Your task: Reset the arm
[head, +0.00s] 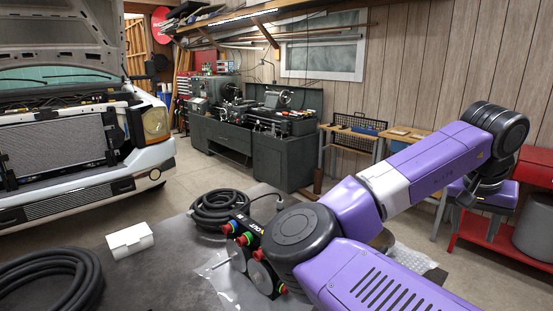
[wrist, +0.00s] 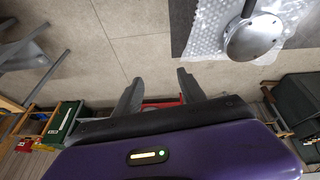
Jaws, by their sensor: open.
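My purple arm (head: 430,170) reaches from the lower right of the head view up toward the right, then bends down at its dark end joint. My gripper (wrist: 160,92) shows in the wrist view as two grey fingers spread apart. It is open, and nothing is between the fingers. In the head view the end of the arm hangs at the right, in front of the red stand; the fingertips are hard to make out there.
A white pickup (head: 80,170) stands left. A red stand (head: 480,232) is at right. Open floor (head: 215,170) lies between the pickup and the workbench.

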